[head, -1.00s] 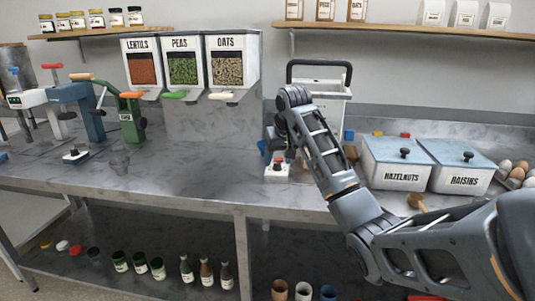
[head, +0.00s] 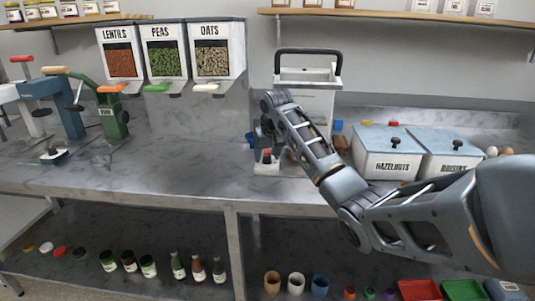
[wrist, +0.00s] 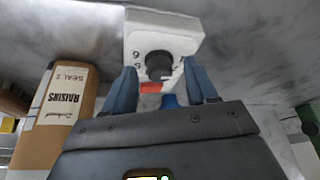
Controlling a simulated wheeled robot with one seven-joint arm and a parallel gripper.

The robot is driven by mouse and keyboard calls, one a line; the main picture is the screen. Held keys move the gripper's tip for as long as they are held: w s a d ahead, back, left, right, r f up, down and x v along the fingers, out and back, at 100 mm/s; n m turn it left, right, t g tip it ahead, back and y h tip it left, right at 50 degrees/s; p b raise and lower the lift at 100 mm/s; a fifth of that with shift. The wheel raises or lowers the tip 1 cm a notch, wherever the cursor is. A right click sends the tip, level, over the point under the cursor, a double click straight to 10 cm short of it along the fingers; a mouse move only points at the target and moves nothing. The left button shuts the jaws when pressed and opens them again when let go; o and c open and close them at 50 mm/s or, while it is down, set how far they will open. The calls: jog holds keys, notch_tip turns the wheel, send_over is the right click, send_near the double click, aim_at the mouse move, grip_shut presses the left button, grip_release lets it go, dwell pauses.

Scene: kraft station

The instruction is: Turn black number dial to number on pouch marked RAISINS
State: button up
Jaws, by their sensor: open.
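The black number dial (wrist: 158,66) sits on a white box (wrist: 178,25) in the wrist view, with small dark numbers around it, too small to read surely. A red part shows at its edge. My gripper (wrist: 162,82) is open, its two blue-grey fingers on either side of the dial's near side; I cannot tell whether they touch it. The pouch marked RAISINS (wrist: 58,112) is brown with a white label, left of my gripper, and reads "SEAL 2". In the head view the white dial box (head: 266,169) is partly hidden by my gripper (head: 264,147).
White bins labelled HAZELNUTS (head: 390,165) and RAISINS (head: 455,168) stand to the right. Dispensers (head: 165,60) hang at the left. The counter (head: 190,170) left of the dial box is mostly clear.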

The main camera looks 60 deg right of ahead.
jog(key=c, duration=1)
jog(key=shift+a+r+p, duration=0.1)
jog(key=shift+p, duration=0.2)
jog(key=m+g+p, duration=0.1)
jog(key=m+p, duration=0.1)
jog(key=shift+w+a+r+m+h, duration=0.1)
jog(key=shift+m+h, duration=0.2)
jog(key=shift+m, duration=0.1)
jog(key=shift+w+f+m+g+h+p, duration=0.15)
jog(key=shift+m+g+p, duration=0.4)
jog(key=shift+m, duration=0.7)
jog(key=shift+s+f+m+g+h+p, duration=0.1)
jog(key=shift+m+g+h+p, duration=0.2)
jog(key=shift+m+p, duration=0.7)
jog(key=shift+m, duration=0.35)
jog(key=shift+r, duration=0.1)
jog(key=o, duration=1)
